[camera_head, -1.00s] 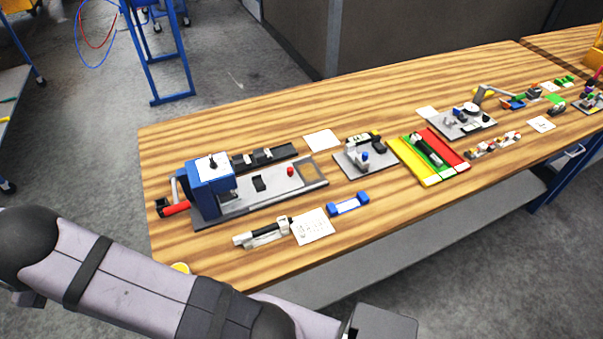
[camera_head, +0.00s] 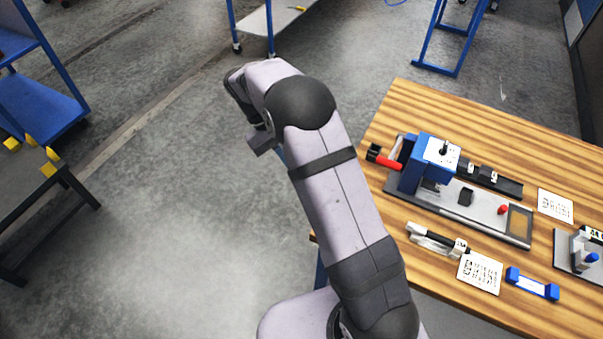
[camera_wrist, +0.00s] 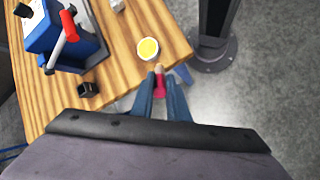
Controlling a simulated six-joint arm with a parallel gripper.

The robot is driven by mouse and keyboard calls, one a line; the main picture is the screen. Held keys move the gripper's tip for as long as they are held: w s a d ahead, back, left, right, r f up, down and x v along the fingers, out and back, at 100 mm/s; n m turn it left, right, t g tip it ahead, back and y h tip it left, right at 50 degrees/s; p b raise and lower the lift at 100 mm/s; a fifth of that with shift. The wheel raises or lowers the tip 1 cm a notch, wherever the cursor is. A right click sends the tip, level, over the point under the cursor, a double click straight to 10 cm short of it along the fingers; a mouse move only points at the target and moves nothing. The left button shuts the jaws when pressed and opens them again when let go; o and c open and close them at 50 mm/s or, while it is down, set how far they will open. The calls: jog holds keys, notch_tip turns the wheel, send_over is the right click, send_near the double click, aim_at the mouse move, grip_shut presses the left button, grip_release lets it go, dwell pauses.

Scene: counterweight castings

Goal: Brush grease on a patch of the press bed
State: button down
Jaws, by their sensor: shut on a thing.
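In the wrist view my gripper (camera_wrist: 160,98), with blue fingers, is shut on a small brush (camera_wrist: 159,82) with a pinkish-red handle and a pale tip. A round white pot of yellow grease (camera_wrist: 148,49) stands on the table just beyond the brush tip; their gap in height cannot be told. The press (camera_head: 428,165) is blue with a red-gripped lever, and also shows at the wrist view's upper left (camera_wrist: 45,35). Its grey bed (camera_head: 480,208) runs right to a framed brownish patch (camera_head: 518,220).
The wooden table (camera_head: 400,225) carries a white-and-black tool (camera_head: 435,240), a printed card (camera_head: 480,272) and a blue-ended block (camera_head: 532,284) in front of the bed. A black block (camera_wrist: 88,89) sits near the table edge. A dark post (camera_wrist: 215,35) stands beside the table.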

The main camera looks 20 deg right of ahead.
jog(key=s+d+r+p, duration=0.1)
jog(key=s+d, duration=0.6)
jog(key=d, duration=0.9)
jog(key=s+d+r+p, duration=0.1)
jog(key=s+d+r, duration=0.3)
jog(key=d, duration=1.3)
jog(key=s+d+r+p, duration=0.1)
jog(key=s+d+r, duration=0.2)
jog(key=s+d, duration=0.9)
jog(key=d, duration=0.5)
jog(key=shift+s+r, duration=0.15)
notch_tip(320, 180, down, 5)
jog(key=b, duration=0.4)
jog(key=shift+r+p, duration=0.2)
jog(key=shift+p, duration=0.15)
